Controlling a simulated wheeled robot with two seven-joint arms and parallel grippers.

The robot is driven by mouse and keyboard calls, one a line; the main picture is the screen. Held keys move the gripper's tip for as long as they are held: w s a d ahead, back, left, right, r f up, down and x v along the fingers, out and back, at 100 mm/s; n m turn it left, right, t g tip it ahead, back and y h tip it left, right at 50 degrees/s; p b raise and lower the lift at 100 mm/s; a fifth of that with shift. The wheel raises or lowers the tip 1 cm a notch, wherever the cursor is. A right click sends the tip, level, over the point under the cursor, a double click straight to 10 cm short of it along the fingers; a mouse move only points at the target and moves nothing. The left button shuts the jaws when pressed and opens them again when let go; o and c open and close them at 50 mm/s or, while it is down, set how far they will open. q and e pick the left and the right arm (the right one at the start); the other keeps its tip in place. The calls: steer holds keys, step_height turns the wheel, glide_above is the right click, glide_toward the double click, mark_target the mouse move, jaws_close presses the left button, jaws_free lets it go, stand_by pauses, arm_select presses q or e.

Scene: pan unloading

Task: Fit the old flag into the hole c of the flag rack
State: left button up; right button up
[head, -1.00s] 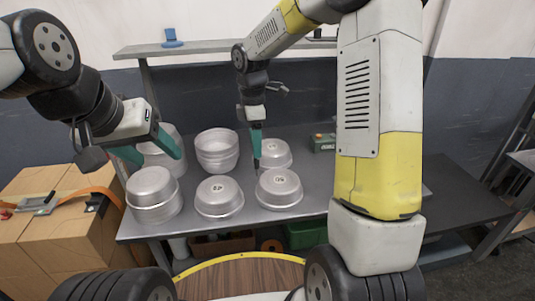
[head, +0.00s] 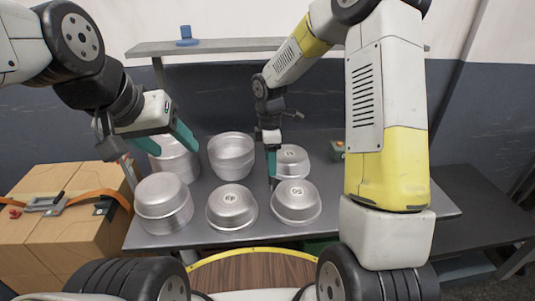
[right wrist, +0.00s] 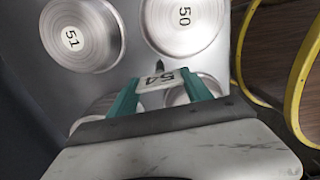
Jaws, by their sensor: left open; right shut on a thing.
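No flag or flag rack can be made out; the table holds upturned metal pans. My right gripper (head: 272,180) points down beside the front right pan (head: 297,202). In the right wrist view (right wrist: 160,90) its teal fingers are shut on a small white tag (right wrist: 155,81) marked 54, with a dark tip beyond it. Pans marked 50 (right wrist: 184,20) and 51 (right wrist: 82,36) lie past the fingers. My left gripper (head: 174,142) is open and empty above the left pans.
Stacked pans stand at the front left (head: 163,203) and back middle (head: 231,157); a single pan (head: 231,206) is at the front middle. A shelf (head: 220,47) runs above the table's back. Wooden boxes (head: 50,200) stand left. The dark table (head: 480,200) at right is clear.

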steer(key=shift+f, duration=0.8)
steer(key=shift+f, duration=0.1)
steer(key=o, duration=1.5)
step_height(320, 180, up, 12)
steer(key=s+d+r+m+t, duration=0.2)
steer(key=s+r+m, duration=0.2)
steer(key=s+m, duration=0.2)
steer(key=s+d+r+m+t+y, duration=0.1)
steer(key=s+d+r+m+t, duration=0.1)
steer(key=s+m, duration=0.4)
steer(key=s+d+r+m+t+y, duration=0.1)
steer(key=s+r+m, duration=0.4)
steer(key=s, duration=0.5)
steer(key=shift+s+d+r+m+t, duration=0.2)
steer(key=shift+d+r+t, duration=0.1)
steer(key=shift+d, duration=0.35)
steer(key=shift+s+d+r+m+t, duration=0.2)
steer(key=shift+d+t, duration=0.1)
steer(key=shift+d, duration=0.35)
